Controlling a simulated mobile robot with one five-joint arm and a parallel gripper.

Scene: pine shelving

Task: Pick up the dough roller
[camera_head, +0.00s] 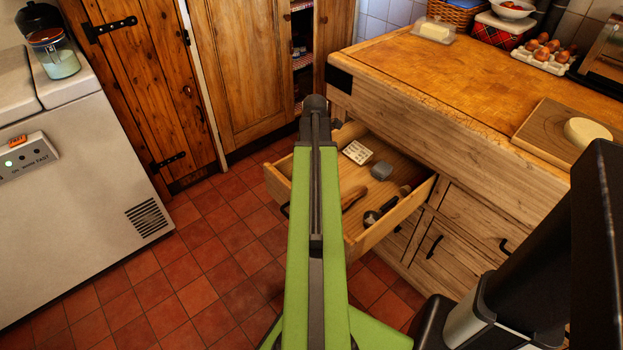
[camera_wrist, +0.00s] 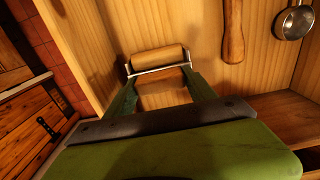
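The dough roller (camera_wrist: 158,58), a short pale wooden cylinder in a thin metal frame, lies in the open drawer in the wrist view. My gripper (camera_wrist: 159,78) has its two green fingers spread, one toward each end of the metal frame. A darker wooden part shows between the fingers; I cannot tell whether it is the roller's handle. Contact with the fingers is not clear. In the head view my green arm hides the gripper, and only a wooden piece (camera_head: 350,133) shows at the drawer's back, perhaps the roller.
The open drawer (camera_head: 401,213) also holds a wooden-handled tool (camera_wrist: 232,35), a metal scoop or ladle (camera_wrist: 295,20), a white card-like item (camera_head: 357,152) and a grey block (camera_head: 381,170). The worktop (camera_head: 432,78) overhangs its back. Red floor tiles are clear to the left.

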